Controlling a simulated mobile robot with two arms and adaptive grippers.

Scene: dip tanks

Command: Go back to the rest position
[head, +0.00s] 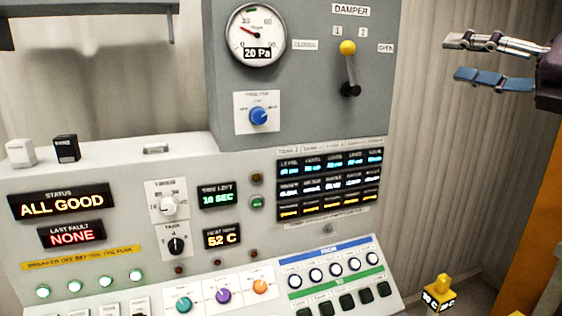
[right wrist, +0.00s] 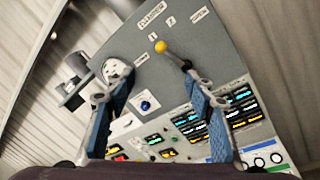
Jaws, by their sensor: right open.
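My right gripper (head: 470,60) is in the upper right of the head view, to the right of the control panel. Its fingers are apart, with nothing between them. In the right wrist view the two blue-padded fingers (right wrist: 160,110) are spread, with the panel behind them. The damper lever (head: 348,68) has a yellow knob and stands on the grey upright panel, apart from the gripper. The same yellow knob (right wrist: 161,47) shows between the fingers in the right wrist view, farther off. My left gripper is not in view.
The control console (head: 120,160) fills the left and middle, with a "20 Pa" gauge (head: 256,36), a blue knob (head: 259,116) and lit displays reading "ALL GOOD" (head: 62,203). A yellow-topped block (head: 440,294) is at the lower right. An orange post (head: 535,215) stands at the right edge.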

